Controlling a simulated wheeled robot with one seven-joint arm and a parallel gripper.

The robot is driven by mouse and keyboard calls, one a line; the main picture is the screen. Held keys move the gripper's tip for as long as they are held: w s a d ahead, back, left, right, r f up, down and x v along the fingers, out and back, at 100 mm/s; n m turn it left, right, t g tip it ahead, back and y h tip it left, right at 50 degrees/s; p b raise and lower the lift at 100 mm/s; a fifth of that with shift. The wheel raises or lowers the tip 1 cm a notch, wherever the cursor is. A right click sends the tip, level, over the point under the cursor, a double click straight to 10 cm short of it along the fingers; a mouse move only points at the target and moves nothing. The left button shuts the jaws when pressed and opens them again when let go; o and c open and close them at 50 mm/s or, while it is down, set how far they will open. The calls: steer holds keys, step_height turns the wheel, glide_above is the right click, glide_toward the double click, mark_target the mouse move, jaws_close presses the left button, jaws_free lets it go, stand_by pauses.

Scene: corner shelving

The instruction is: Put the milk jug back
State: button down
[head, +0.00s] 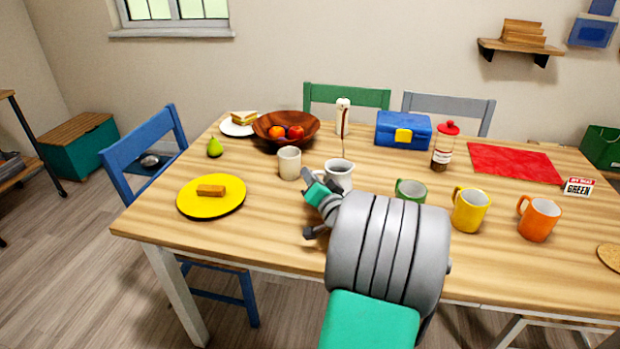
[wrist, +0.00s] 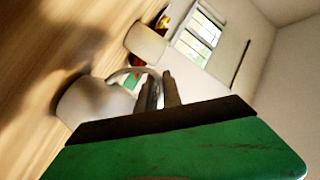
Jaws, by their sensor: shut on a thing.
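A small white jug (head: 341,176) stands upright on the wooden table, near its middle. My gripper (head: 326,191) reaches it from the front left and partly hides it in the head view. In the wrist view, the fingers (wrist: 161,93) are shut on the looped handle of the white jug (wrist: 82,104). The jug's base is hard to see, so I cannot tell whether it touches the table.
A cream mug (head: 289,163) stands just left of the jug. Green (head: 411,190), yellow (head: 470,210) and orange (head: 538,218) mugs stand to the right. Behind are a fruit bowl (head: 287,121), a tall white item (head: 342,116) and a blue lunchbox (head: 403,130). A yellow plate (head: 211,207) lies left.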

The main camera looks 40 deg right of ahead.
steer(key=shift+f, duration=0.1)
steer(key=c, duration=1.5)
jaws_free()
steer(key=shift+s, duration=0.3)
steer(key=v, duration=1.1)
steer(key=shift+w, duration=0.1)
steer(key=shift+s+a, duration=0.2)
steer(key=shift+s, duration=0.1)
